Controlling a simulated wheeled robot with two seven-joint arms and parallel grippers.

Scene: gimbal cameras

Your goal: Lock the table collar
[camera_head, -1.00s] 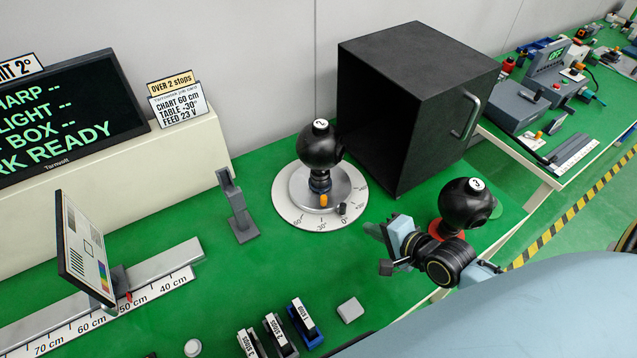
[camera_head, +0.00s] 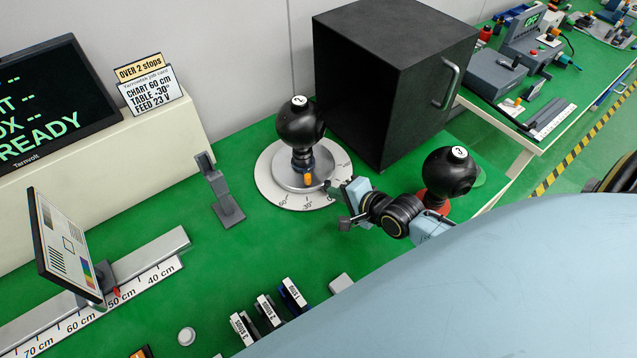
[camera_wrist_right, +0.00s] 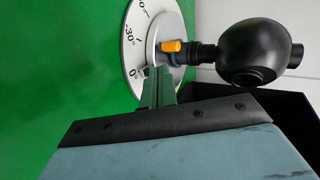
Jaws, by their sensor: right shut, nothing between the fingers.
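The turntable is a grey disc on a white dial (camera_head: 268,190) with degree marks. It carries the black camera ball numbered 2 (camera_head: 300,125), with an orange knob (camera_head: 307,178) low on its stem. In the right wrist view the dial (camera_wrist_right: 135,42) shows its -30° and 0° marks, and the orange knob (camera_wrist_right: 172,46) sits above my fingers. My right gripper (camera_head: 333,187) is shut and empty at the dial's right front edge. In the wrist view its fingertips (camera_wrist_right: 160,74) are by the disc's rim near 0°. They hide part of the rim; I cannot tell whether they touch it.
A black box (camera_head: 385,85) stands behind the dial on the right. Camera ball 3 (camera_head: 448,178) stands close behind my right wrist. A grey post (camera_head: 220,190) and the chart (camera_head: 62,245) on its rail are to the left. Green table between them is clear.

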